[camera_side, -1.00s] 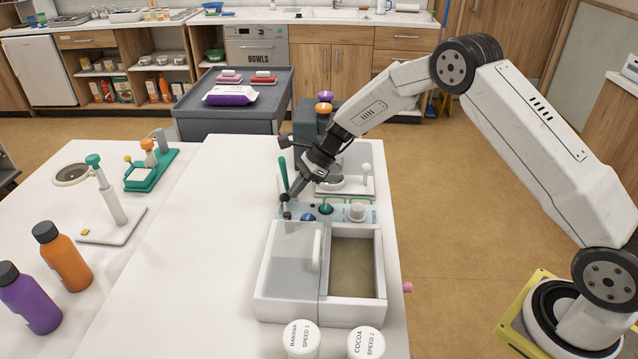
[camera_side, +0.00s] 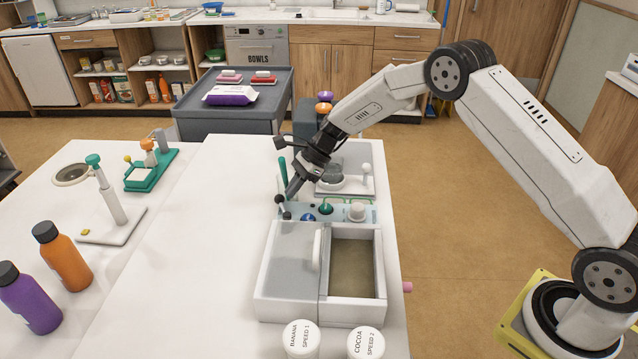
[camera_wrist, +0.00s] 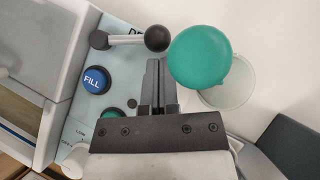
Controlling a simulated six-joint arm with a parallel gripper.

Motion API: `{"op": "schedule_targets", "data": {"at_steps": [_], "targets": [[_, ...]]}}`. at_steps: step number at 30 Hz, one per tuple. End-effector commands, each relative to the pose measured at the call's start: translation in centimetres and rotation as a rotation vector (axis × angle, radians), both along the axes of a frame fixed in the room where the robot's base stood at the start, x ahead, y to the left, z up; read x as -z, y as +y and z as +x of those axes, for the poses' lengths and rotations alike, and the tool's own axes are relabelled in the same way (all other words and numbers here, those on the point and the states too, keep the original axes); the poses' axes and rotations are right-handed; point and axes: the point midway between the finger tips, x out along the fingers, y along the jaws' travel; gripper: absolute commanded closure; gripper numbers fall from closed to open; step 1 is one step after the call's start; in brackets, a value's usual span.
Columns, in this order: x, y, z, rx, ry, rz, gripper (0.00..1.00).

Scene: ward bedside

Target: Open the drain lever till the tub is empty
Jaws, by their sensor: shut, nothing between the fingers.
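The drain lever (camera_side: 283,208) is a short grey rod with a black ball, on the panel behind the tub (camera_side: 383,290). In the side view it leans left. In the wrist view the lever (camera_wrist: 127,39) lies across the top, its ball beside a partly covered label starting "DR". My gripper (camera_side: 291,195) is shut and empty, its tips at the ball; in the wrist view the fingertips (camera_wrist: 157,63) are just below it. I cannot tell if they touch. The tub's right compartment holds murky brown liquid; a pale cover with a handle is on the left.
A blue FILL button (camera_wrist: 95,79) and a green button (camera_wrist: 112,113) are close to the lever. A tall green handle (camera_side: 283,171) stands just behind it; its green top (camera_wrist: 200,56) is beside my fingers. Two white-lidded jars (camera_side: 300,338) (camera_side: 365,342) stand in front.

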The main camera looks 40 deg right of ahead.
Motion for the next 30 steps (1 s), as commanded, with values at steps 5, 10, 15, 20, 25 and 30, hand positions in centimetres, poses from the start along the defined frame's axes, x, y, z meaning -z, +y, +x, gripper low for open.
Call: {"op": "schedule_targets", "data": {"at_steps": [5,10,15,20,25,30], "targets": [[-0.1,-0.3,-0.6,0.003,0.0,0.0,1.0],[0.0,-0.4,-0.9,0.002,-0.001,0.0,1.0],[0.0,-0.4,-0.9,0.001,0.0,0.0,1.0],[-0.1,-0.8,-0.9,0.002,-0.001,0.0,1.0],[-0.3,-2.1,-1.1,0.002,0.0,0.0,1.0],[-0.8,-4.4,-1.3,0.004,0.0,0.0,1.0]]}}
